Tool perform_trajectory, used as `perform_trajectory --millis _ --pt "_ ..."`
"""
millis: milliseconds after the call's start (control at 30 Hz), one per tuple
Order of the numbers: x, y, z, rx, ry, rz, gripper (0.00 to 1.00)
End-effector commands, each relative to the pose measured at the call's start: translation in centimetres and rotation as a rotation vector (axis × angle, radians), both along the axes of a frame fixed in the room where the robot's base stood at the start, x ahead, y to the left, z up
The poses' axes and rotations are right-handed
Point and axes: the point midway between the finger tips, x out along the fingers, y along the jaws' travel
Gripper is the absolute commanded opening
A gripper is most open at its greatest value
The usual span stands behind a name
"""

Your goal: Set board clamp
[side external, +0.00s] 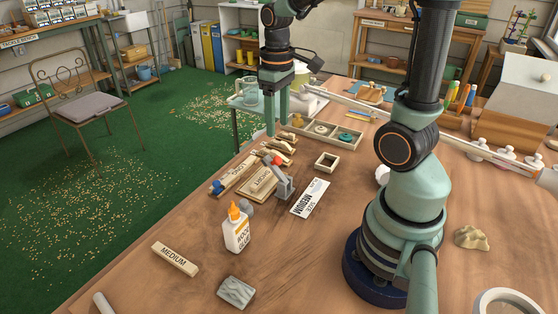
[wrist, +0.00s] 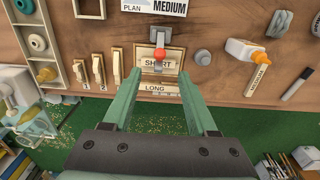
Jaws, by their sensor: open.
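A grey clamp (side external: 285,186) with a red tip stands at the edge of the board marked SHORT (side external: 258,184). I cannot tell if it presses on the board. The clamp (wrist: 159,62) and SHORT board (wrist: 143,58) also show in the wrist view, beyond my fingertips. The LONG board (wrist: 157,88) lies just beside the SHORT one, partly between my fingers. The MEDIUM board (side external: 175,259) lies apart at the front left. A white card (side external: 310,198) reads MEDIUM. My gripper (side external: 277,124) is open and empty, raised above the bench behind the clamp.
A glue bottle (side external: 236,229) and a grey block (side external: 236,291) stand in front. A divided tray (side external: 343,144) and a small square frame (side external: 327,162) are nearby. The bench's left edge drops to green floor.

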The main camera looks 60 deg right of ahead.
Motion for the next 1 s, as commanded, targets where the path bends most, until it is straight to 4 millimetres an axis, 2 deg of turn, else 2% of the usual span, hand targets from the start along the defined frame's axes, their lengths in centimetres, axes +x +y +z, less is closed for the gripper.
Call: perform_trajectory --millis 200,433,633,933,967,1000 --pt "-0.1 0.0 -4.5 0.002 0.006 0.0 0.58" --pt "-0.1 0.0 -8.0 0.001 0.003 0.0 0.58" --pt "-0.1 0.0 -9.3 0.0 0.001 0.0 0.58" --pt "0.0 0.0 -9.5 -0.001 -0.002 0.0 0.58" --pt "0.0 0.0 -9.5 -0.001 -0.002 0.0 0.51" --pt "0.0 0.0 -9.5 -0.001 -0.002 0.0 0.35"
